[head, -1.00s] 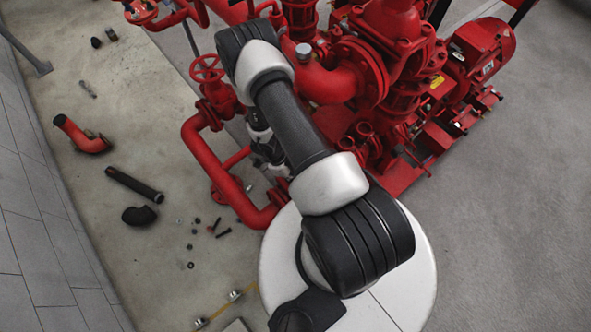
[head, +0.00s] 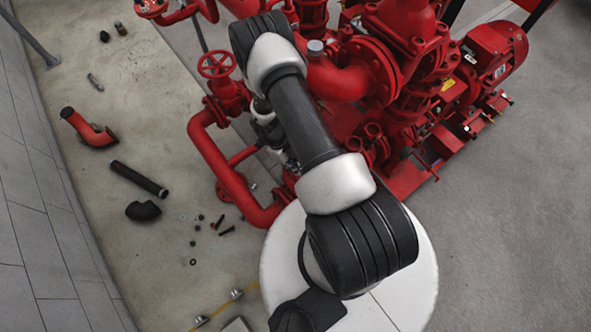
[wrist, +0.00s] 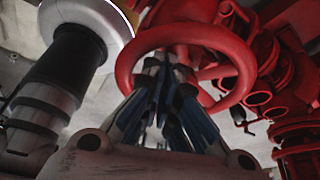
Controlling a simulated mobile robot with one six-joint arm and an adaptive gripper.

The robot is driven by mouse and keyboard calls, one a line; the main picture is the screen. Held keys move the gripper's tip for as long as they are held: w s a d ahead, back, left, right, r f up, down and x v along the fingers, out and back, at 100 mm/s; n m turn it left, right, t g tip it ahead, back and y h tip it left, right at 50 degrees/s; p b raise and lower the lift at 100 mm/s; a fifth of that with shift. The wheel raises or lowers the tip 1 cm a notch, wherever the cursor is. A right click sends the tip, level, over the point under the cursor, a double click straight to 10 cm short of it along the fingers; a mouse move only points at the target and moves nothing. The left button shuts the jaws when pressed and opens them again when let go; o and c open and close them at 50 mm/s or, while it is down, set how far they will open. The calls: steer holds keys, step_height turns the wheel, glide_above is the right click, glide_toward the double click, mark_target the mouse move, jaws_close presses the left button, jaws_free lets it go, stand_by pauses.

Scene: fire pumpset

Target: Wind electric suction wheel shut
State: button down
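A red handwheel (head: 216,65) sits on top of a red valve left of my arm in the head view. Which wheel the task names cannot be read from any label. In the wrist view the wheel (wrist: 238,62) is large and close, with its rim and spokes just beyond my fingers. My gripper (wrist: 166,68) has its dark blue fingers drawn together, tips at the wheel's near side. Whether the tips touch a spoke or the rim cannot be told.
Red pump pipework (head: 340,75) stands close beyond and right of the wheel, with a red motor (head: 492,52) at the right. A red elbow pipe (head: 88,128), a dark pipe (head: 139,179), a black elbow (head: 143,211) and several small fittings lie on the floor at left. The floor at right is clear.

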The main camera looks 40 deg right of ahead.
steer(key=shift+w+d+f+m+y+b, duration=0.15)
steer(key=shift+w+m+y+b, duration=0.2)
steer(key=shift+w+m, duration=0.45)
